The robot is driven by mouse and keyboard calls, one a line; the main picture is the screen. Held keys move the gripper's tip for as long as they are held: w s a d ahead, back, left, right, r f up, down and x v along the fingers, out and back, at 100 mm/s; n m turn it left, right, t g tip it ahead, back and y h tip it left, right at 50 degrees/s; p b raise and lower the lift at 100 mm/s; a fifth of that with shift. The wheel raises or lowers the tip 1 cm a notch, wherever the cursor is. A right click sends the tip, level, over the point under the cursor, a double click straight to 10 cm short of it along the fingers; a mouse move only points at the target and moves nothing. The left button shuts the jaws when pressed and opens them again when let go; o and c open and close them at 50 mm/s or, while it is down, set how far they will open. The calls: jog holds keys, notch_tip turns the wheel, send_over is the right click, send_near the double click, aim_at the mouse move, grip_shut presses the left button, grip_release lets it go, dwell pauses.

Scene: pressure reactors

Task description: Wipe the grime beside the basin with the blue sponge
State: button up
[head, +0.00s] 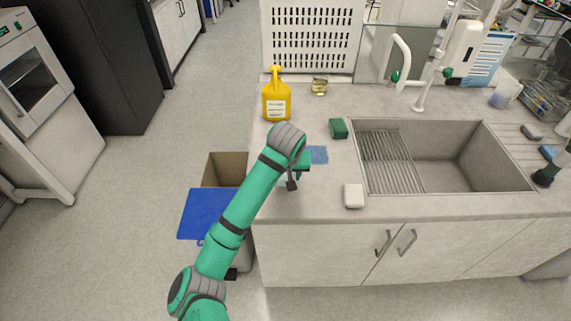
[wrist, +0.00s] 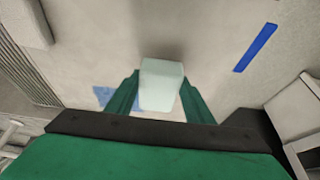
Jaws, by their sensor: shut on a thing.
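My gripper (wrist: 160,82) is shut on a pale, faintly blue-green block (wrist: 161,88), with a green finger on each side of it. The block's colour is washed out; I cannot tell for sure that it is the blue sponge. In the head view my gripper is over the counter left of the basin (head: 509,180), and the wrist hides much of it. A flat blue patch (head: 318,154) lies right beside the gripper; it also shows in the wrist view (wrist: 103,96). I cannot make out distinct grime on the counter.
A green block (head: 338,128) and a white block (head: 353,196) lie left of the basin. A yellow bottle (head: 276,101) and a small glass with yellowish liquid (head: 319,87) stand behind. A bin with a blue lid (head: 207,214) is left of the counter.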

jog(key=shift+r, duration=2.5)
